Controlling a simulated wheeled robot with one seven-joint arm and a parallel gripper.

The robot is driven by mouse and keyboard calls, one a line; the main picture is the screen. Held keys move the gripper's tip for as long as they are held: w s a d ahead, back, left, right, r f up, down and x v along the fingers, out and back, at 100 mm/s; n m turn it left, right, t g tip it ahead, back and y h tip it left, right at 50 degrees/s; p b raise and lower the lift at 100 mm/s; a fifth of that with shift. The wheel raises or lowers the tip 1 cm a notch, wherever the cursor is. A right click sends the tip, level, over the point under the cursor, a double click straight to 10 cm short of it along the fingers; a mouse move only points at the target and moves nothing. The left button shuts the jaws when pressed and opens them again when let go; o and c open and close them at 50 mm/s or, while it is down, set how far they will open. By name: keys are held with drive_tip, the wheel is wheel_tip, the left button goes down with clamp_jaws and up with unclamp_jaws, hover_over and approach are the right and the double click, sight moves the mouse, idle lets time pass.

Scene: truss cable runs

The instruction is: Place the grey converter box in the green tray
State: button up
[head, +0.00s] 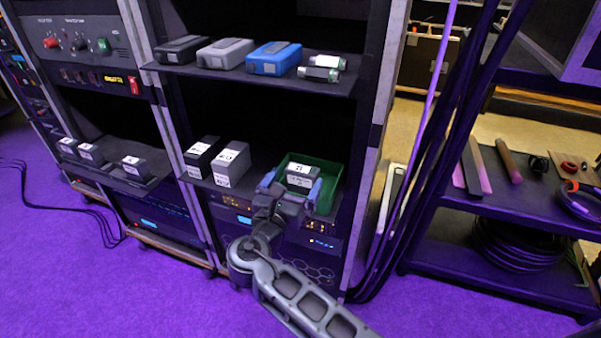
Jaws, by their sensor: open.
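The green tray (326,171) stands at the right end of the middle rack shelf. A dark box with white labels (300,176) sits in it. My gripper (291,188) is open at the front of the tray, with its fingers to the left and right of this box; I cannot tell whether they touch it. The gripper hides the tray's front and the box's lower part. A grey box with white labels (233,162) stands on the shelf left of the tray. I cannot tell from its colour whether the box in the tray is a grey converter.
A black labelled box (201,157) stands beside the grey one. The shelf above (250,79) holds black, grey and blue cases and small connectors. Rack posts (376,130) and hanging cables (440,120) bound the right side. Several small boxes (134,166) sit at left.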

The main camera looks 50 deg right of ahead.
drive_tip(key=v, duration=0.6)
drive_tip(key=shift+s+a, duration=0.15)
drive_tip(key=shift+a, duration=0.25)
drive_tip(key=s+a+f+m+t+y, duration=0.2)
drive_tip(key=s+f+t+y, duration=0.1)
drive_tip(key=s+f+y, duration=0.55)
drive_tip(key=s+a+f+m+t+y, duration=0.1)
drive_tip(key=s+a+f+m+y, duration=0.35)
drive_tip(key=s, duration=0.45)
drive_tip(key=s+a+r+m+t+y, duration=0.25)
drive_tip(key=s+a+r+m, duration=0.2)
drive_tip(key=s, duration=0.45)
drive_tip(key=s+r+m+t, duration=0.1)
drive_tip(key=s+r+m, duration=0.2)
drive_tip(key=r+m, duration=0.2)
drive_tip(key=s+r+m+t+y, duration=0.1)
drive_tip(key=s+r+m, duration=0.2)
drive_tip(key=r+m, duration=0.3)
wheel_tip(320, 180, up, 3)
drive_tip(key=shift+s+a+f, duration=0.25)
drive_tip(key=shift+s+a, duration=0.05)
drive_tip(key=shift+s, duration=0.05)
